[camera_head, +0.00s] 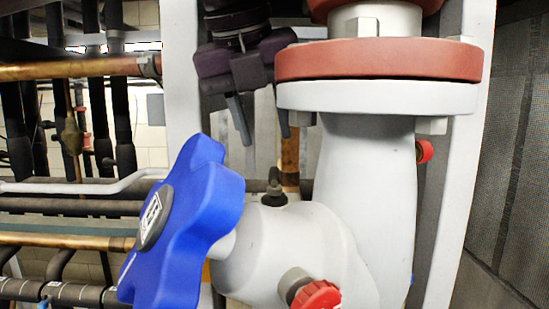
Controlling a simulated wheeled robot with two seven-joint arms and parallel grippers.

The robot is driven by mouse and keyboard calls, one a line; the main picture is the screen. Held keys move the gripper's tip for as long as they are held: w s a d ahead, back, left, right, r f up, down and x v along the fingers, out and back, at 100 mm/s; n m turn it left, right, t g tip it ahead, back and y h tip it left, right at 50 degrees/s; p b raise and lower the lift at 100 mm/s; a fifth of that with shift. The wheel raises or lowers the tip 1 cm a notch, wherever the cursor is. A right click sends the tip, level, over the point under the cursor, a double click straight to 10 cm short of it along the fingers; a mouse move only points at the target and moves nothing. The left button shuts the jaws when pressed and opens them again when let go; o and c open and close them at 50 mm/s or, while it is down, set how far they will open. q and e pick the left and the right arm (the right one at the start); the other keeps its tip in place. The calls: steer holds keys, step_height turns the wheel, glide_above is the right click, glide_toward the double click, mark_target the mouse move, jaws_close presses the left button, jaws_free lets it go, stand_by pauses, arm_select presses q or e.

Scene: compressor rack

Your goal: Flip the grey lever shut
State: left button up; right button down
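A long light-grey bar with a bend (82,187) runs in from the left edge and passes behind the blue handwheel. It may be the grey lever, but I cannot tell for sure, and its right end is hidden. My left gripper (266,136) hangs from the top centre, dark, with its two thin fingers pointing down and apart. It is open, and nothing shows between the fingers. It is to the right of the grey bar and above it in the picture. My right gripper is not in view.
A large blue handwheel (196,226) stands in front on a thick pale-grey pipe body (365,190). A red-brown flange (380,60) is at the upper right. A red cap (316,295) sticks out low. Copper pipes (75,69) and dark pipes fill the left.

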mark_target(273, 170)
arm_select(q)
steer(key=shift+a+f, duration=0.1)
steer(key=shift+f, duration=0.35)
steer(key=x, duration=0.5)
steer(key=shift+w, duration=0.35)
steer(key=shift+s, duration=0.1)
steer(key=shift+s, duration=0.1)
steer(key=shift+c, duration=0.4)
jaws_close()
